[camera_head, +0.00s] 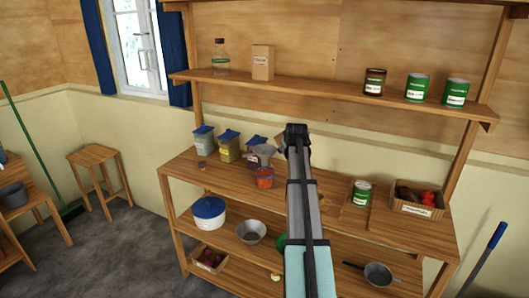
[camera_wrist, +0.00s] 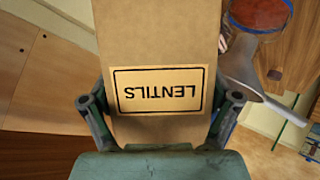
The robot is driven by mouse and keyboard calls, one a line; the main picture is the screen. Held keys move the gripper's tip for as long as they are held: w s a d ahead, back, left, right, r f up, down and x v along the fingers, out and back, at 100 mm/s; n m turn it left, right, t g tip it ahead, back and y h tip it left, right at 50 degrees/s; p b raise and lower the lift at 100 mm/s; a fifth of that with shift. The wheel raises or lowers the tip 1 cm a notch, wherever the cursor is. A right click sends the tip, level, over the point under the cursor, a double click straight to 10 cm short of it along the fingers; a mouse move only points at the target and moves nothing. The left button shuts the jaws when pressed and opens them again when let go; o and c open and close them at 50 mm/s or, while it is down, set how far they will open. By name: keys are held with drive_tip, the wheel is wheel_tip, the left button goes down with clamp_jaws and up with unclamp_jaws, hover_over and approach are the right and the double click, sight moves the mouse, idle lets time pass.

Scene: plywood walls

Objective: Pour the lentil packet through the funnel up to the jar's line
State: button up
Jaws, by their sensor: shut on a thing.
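My gripper (camera_wrist: 160,108) is shut on the brown lentil packet (camera_wrist: 155,45), with a finger on each side. Its LENTILS label appears upside down in the wrist view. In the head view my arm and gripper (camera_head: 296,130) hide most of the packet. The grey funnel (camera_head: 264,151) appears above the jar (camera_head: 264,178), left of my gripper; the jar shows orange-red contents. The funnel (camera_wrist: 238,66) and jar (camera_wrist: 262,12) also show at the wrist view's upper right. The jar's line and the packet's mouth cannot be made out.
Blue-lidded containers (camera_head: 229,146) and a small glass (camera_head: 202,165) stand left of the jar on the worktop (camera_head: 215,178). A green can (camera_head: 361,193) and a vegetable crate (camera_head: 416,208) stand right. The upper shelf (camera_head: 320,88) runs behind my gripper.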

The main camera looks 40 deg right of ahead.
drive_tip(key=t+b, duration=0.1)
drive_tip(key=s+d+m+t+y+b, duration=0.1)
drive_tip(key=b, duration=0.1)
drive_tip(key=shift+s+d+f+m, duration=0.1)
drive_tip(key=shift+s+f+m, duration=0.2)
drive_tip(key=shift+f, duration=0.05)
drive_tip(key=b, duration=0.2)
drive_tip(key=m+t+b, duration=0.1)
drive_tip(key=b, duration=0.1)
drive_tip(key=shift+s+d+f+y, duration=0.25)
drive_tip(key=shift+s+f+y, duration=0.05)
drive_tip(key=shift+s, duration=0.1)
drive_tip(key=shift+s+d+m+t+b, duration=0.15)
drive_tip(key=shift+m+t+b, duration=0.15)
drive_tip(key=shift+t+b, duration=0.45)
drive_tip(key=shift+r+p, duration=0.85)
drive_tip(key=shift+r, duration=2.75)
drive_tip(key=shift+m, duration=0.3)
